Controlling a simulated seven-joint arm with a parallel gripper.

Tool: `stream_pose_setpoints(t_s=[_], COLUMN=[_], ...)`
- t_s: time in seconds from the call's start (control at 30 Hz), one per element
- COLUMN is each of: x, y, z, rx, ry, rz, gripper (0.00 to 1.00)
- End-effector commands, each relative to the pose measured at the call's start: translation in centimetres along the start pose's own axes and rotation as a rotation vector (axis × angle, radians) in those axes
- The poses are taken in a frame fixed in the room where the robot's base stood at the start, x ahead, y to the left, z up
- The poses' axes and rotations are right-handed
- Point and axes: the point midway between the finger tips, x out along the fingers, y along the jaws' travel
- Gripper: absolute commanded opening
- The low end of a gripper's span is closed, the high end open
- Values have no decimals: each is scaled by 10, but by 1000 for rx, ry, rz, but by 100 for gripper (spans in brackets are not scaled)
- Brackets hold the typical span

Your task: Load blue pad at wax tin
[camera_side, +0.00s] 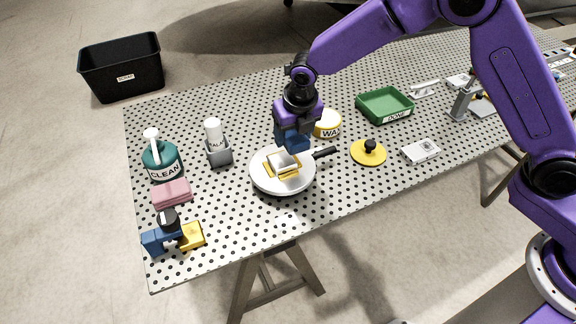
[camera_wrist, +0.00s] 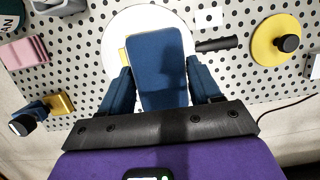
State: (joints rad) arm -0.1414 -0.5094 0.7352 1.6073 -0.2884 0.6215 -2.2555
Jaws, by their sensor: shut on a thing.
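My gripper (camera_side: 292,133) is shut on a dark blue pad, raised above the board over the back of the pan and just left of the wax tin. In the wrist view the blue pad (camera_wrist: 157,65) is a rounded slab between my two blue fingers. In the side view, pad and fingers are hard to tell apart. The wax tin (camera_side: 328,125) is a round yellow tin with a white WAX label; its left side is close to my gripper in the picture. I cannot tell whether they touch.
A pale round pan (camera_side: 262,181) holds a silver block in a yellow frame; its dark handle points right. A yellow lid (camera_side: 368,153) and green tray (camera_side: 385,105) are to the right. A teal bottle (camera_side: 158,158), pink block (camera_side: 172,194) and blue-yellow clamp (camera_side: 160,240) are left.

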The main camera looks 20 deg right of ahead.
Motion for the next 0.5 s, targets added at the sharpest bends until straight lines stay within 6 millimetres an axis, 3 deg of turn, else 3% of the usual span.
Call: stream_pose_setpoints(t_s=[0.03, 0.2, 0.5], x=[7, 24, 45], y=[-17, -69, -149], z=[18, 65, 117], rx=[11, 9, -5], ry=[0, -1, -9], rz=[-2, 2, 12], gripper=[39, 39, 39])
